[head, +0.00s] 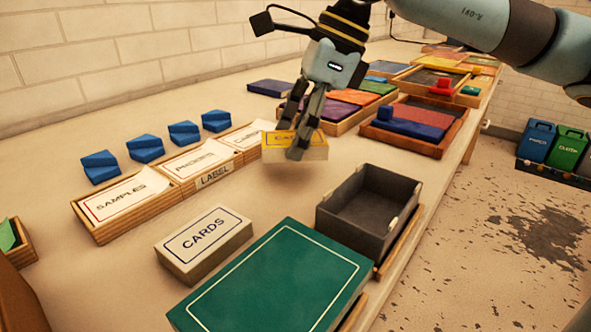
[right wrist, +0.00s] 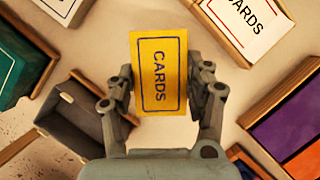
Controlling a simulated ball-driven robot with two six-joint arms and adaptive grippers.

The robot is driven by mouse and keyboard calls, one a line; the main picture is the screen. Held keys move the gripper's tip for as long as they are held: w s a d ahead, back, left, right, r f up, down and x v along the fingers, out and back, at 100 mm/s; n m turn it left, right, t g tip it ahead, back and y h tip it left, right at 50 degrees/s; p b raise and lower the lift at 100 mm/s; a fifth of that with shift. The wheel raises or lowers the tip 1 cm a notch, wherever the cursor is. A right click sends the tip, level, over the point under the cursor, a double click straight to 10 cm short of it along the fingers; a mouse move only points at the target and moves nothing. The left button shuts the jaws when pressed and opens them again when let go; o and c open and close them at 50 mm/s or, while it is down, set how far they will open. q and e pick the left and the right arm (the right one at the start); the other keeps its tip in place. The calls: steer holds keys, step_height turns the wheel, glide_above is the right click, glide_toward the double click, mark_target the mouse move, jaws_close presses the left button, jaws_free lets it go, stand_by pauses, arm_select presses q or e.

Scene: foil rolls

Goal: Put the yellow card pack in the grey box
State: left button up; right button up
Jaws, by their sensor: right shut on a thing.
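The yellow card pack (head: 296,147) is held in my right gripper (head: 298,142), which is shut on it, one finger on each side. The pack hangs a little above the table. In the right wrist view the yellow card pack (right wrist: 158,73), marked CARDS, sits between the fingertips of my right gripper (right wrist: 160,85). The grey box (head: 367,210) stands open on the table, to the right of and nearer than the pack. Its visible inside is empty. The grey box also shows at the left of the right wrist view (right wrist: 85,118). My left gripper is not in view.
A white card pack (head: 205,244) marked CARDS and a large green box (head: 275,283) lie in front. A wooden tray (head: 178,190) with labelled cards stands left, blue blocks (head: 146,148) behind it. Trays of coloured pieces (head: 415,125) stand behind. The table's right edge is near the grey box.

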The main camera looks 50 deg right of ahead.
mark_target(296, 177)
steer(key=shift+f, duration=2)
steer(key=shift+f+b, duration=0.1)
steer(key=shift+b, duration=0.2)
steer(key=o, duration=0.7)
steer(key=shift+f, duration=0.1)
steer(key=o, duration=0.5)
